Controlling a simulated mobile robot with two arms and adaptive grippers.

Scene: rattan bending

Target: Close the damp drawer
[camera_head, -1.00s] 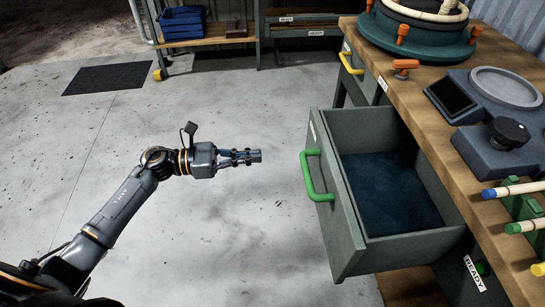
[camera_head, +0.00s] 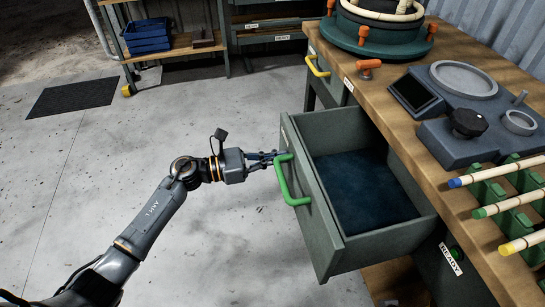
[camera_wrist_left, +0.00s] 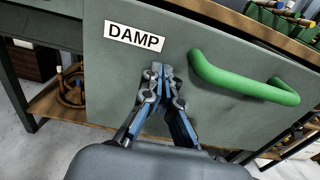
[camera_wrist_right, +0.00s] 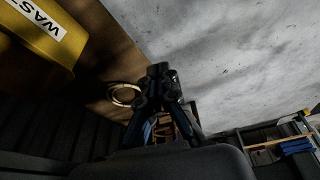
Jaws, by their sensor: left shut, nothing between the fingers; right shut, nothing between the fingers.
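The damp drawer (camera_head: 325,215) is pulled out from the workbench, with a dark blue cloth-like lining (camera_head: 362,190) on its floor. Its green handle (camera_head: 284,180) is on the front face. In the left wrist view the drawer front (camera_wrist_left: 215,120) carries a DAMP label (camera_wrist_left: 133,36), with the green handle (camera_wrist_left: 245,80) right of it. My left gripper (camera_head: 279,155) is shut and empty, its tips at the drawer front beside the handle; I cannot tell whether they touch. It also shows in the left wrist view (camera_wrist_left: 157,72). My right gripper (camera_wrist_right: 160,72) is shut and empty, away from the drawer.
The bench top (camera_head: 400,120) holds a round green fixture (camera_head: 375,35), a grey device with a knob (camera_head: 468,122) and rods on green holders (camera_head: 500,205). A yellow-handled drawer (camera_head: 318,66) is further back. A yellow WAS-labelled bin (camera_wrist_right: 38,40) shows in the right wrist view.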

